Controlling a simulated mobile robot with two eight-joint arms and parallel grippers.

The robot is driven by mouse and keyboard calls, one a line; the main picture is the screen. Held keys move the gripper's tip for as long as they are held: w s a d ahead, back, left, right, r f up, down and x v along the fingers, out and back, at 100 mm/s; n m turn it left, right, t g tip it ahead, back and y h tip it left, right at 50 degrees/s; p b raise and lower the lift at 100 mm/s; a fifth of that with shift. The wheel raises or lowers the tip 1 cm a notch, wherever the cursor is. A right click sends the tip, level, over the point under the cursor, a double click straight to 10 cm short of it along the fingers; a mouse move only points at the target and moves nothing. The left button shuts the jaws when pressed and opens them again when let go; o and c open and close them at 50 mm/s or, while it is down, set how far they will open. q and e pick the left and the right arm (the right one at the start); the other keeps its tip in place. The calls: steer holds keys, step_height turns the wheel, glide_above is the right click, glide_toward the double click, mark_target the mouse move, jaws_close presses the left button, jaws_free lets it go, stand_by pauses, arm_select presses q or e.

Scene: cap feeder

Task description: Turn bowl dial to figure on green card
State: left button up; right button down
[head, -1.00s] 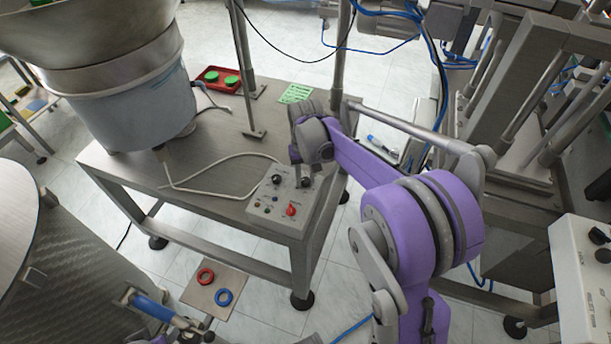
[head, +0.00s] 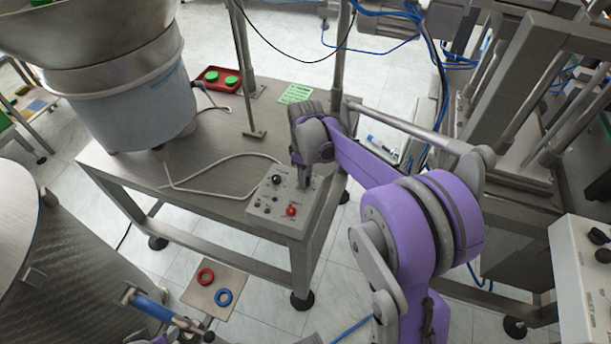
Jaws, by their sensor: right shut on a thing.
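The grey control box (head: 268,214) sits on the front right corner of the steel table. It carries a black dial (head: 277,180) at upper left, a red knob (head: 291,210) in front and small buttons. My right gripper (head: 304,186) points down at the box's upper right and is shut on a dial there, which its fingers mostly hide. The dial's pointer and figures cannot be read. The green card (head: 296,94) lies flat at the table's back right, its print too small to read. Grey and purple parts of my left arm show at the bottom edge; its jaws cannot be made out.
The feeder bowl on its pale drum (head: 135,110) stands on the table's left (head: 215,150). A red tray (head: 205,84) with green discs lies behind it. A pale cable crosses the tabletop. Red and blue rings (head: 224,297) lie on a low plate. Machine frames stand at right.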

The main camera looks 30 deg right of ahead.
steer(key=shift+n, duration=0.6)
steer(key=c, duration=0.6)
jaws_free()
steer(key=shift+r, duration=0.1)
step_height(320, 180, up, 11)
steer(key=p, duration=0.1)
